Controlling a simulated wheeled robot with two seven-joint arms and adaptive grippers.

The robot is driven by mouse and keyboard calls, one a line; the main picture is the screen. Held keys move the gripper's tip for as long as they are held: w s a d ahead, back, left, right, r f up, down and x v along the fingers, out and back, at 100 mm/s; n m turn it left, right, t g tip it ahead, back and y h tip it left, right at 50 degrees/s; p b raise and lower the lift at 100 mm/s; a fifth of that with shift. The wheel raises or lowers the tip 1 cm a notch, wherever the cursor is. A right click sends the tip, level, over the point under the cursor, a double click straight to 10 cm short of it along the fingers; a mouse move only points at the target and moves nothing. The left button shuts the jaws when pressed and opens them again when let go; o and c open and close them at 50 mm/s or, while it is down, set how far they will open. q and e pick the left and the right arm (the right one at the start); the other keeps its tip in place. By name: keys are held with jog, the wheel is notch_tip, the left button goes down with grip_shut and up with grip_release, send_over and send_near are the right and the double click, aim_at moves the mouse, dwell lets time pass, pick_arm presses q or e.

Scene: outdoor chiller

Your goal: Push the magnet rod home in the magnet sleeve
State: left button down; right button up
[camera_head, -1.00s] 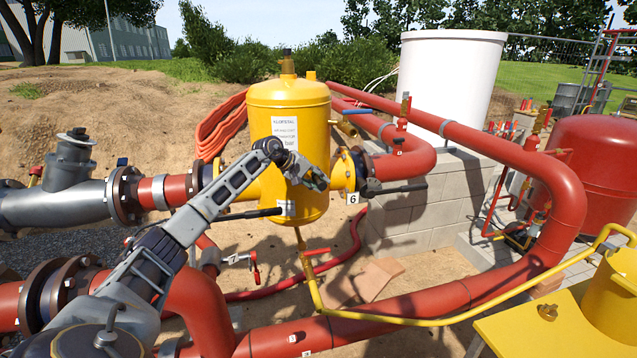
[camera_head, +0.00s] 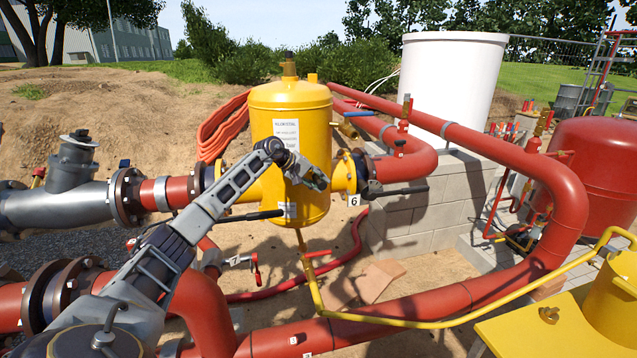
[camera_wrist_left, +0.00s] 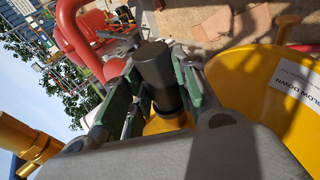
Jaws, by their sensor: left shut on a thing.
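My left gripper (camera_head: 319,181) is in front of the right side of the yellow vessel (camera_head: 266,104). In the left wrist view its green-padded fingers are shut on a black cylinder, which I take to be the magnet rod (camera_wrist_left: 154,63). A darker collar shows at the rod's near end, with a yellow surface (camera_wrist_left: 166,124) just behind it. The rod is too small to make out in the head view. I cannot make out the magnet sleeve or tell how deep the rod sits. My right gripper is not in view.
A yellow flanged outlet (camera_head: 343,173) and a black valve lever (camera_head: 398,191) are close right of the gripper. Red pipes (camera_head: 480,290) run around the right and front. Open sand lies below the vessel.

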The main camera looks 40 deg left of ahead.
pick_arm(q)
jog(key=c, duration=1)
grip_release()
jog(key=shift+c, duration=0.2)
jog(key=o, duration=0.5)
jog(key=b+v, duration=0.1)
jog(key=v, duration=0.6)
jog(key=shift+r, duration=0.1)
